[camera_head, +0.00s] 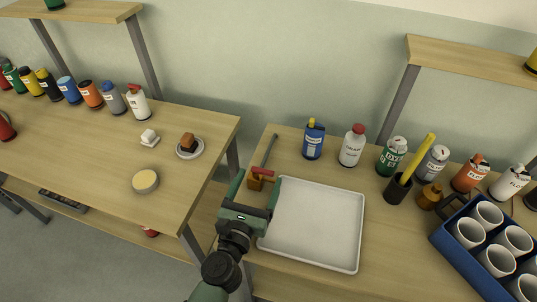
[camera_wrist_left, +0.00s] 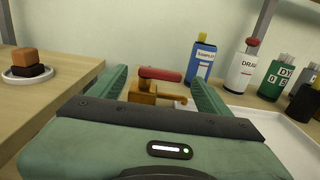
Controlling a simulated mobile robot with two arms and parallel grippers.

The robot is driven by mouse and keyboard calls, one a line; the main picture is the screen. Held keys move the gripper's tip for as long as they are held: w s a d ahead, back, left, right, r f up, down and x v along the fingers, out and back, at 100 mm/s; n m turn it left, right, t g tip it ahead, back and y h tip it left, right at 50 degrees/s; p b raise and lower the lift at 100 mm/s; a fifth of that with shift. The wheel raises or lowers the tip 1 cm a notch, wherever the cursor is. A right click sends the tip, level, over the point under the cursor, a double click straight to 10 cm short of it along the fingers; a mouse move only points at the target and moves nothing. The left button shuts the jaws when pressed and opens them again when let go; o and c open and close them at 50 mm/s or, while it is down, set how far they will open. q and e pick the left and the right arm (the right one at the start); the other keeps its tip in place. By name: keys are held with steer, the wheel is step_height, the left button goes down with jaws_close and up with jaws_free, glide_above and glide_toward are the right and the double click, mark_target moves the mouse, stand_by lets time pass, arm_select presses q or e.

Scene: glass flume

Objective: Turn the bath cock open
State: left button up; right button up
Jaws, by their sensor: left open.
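The bath cock (camera_head: 256,184) is a small brass valve with a red lever handle (camera_head: 263,171), at the left rear of the right-hand table beside a white tray. In the left wrist view its brass body (camera_wrist_left: 143,93) and red lever (camera_wrist_left: 160,74) show beyond my palm, with the lever lying roughly level across the picture. My left gripper (camera_head: 259,181) is open, with its green fingers on either side of the cock. In the left wrist view the fingers (camera_wrist_left: 158,82) look apart from the lever. Contact cannot be told. The lower part of the cock is partly hidden by my gripper.
The white tray (camera_head: 318,192) lies close right of my gripper. A grey rod (camera_head: 269,149) rises behind the cock. Labelled bottles (camera_head: 352,146) line the rear. A blue crate of cups (camera_head: 447,237) stands right. A gap separates the left table (camera_head: 100,185).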

mark_target(264, 169)
arm_select(q)
steer(key=x, duration=0.4)
steer(key=shift+w+d+r, duration=0.1)
steer(key=shift+w+r, duration=0.05)
steer(key=shift+x, duration=1.25)
steer(key=shift+w, duration=0.1)
steer(key=c, duration=1.4)
steer(key=shift+o, duration=0.2)
arm_select(e)
steer(key=shift+s+a+r, duration=0.1)
steer(key=shift+s+a, duration=0.05)
steer(key=shift+s, duration=0.45)
steer(key=shift+s+a+r, duration=0.1)
steer(key=shift+s+a, duration=0.05)
steer(key=shift+s, duration=0.4)
